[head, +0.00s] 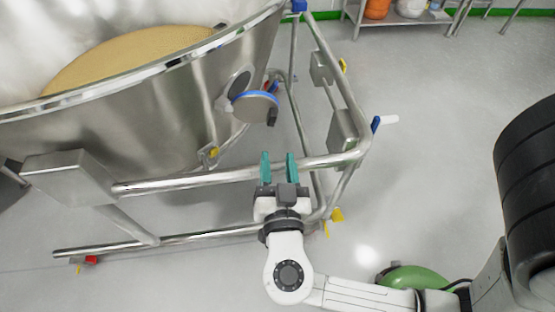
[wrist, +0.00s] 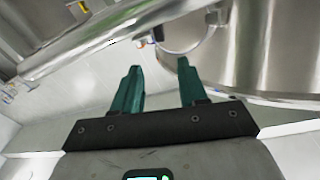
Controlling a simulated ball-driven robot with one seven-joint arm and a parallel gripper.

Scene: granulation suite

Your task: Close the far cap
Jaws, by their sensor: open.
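A round metal cap with a blue rim (head: 257,107) hangs swung out from a round port (head: 240,83) on the side of the steel vessel (head: 165,105). A dark knob or latch shows at the cap's lower right edge. My gripper (head: 278,158) is open and empty, its two teal fingers pointing up the picture toward the cap. It is below the cap in the head view, apart from it, over a frame rail. In the wrist view my gripper (wrist: 159,68) shows nothing between its fingers, with the vessel wall (wrist: 285,45) beyond to the right. I cannot make out the cap clearly there.
Tubular steel rails (head: 240,172) run around the vessel, near my gripper; one also crosses the wrist view (wrist: 120,35). Blue, yellow and red handles stick out from the frame. Tan granules (head: 130,58) fill the vessel. Open grey floor (head: 430,120) lies to the right.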

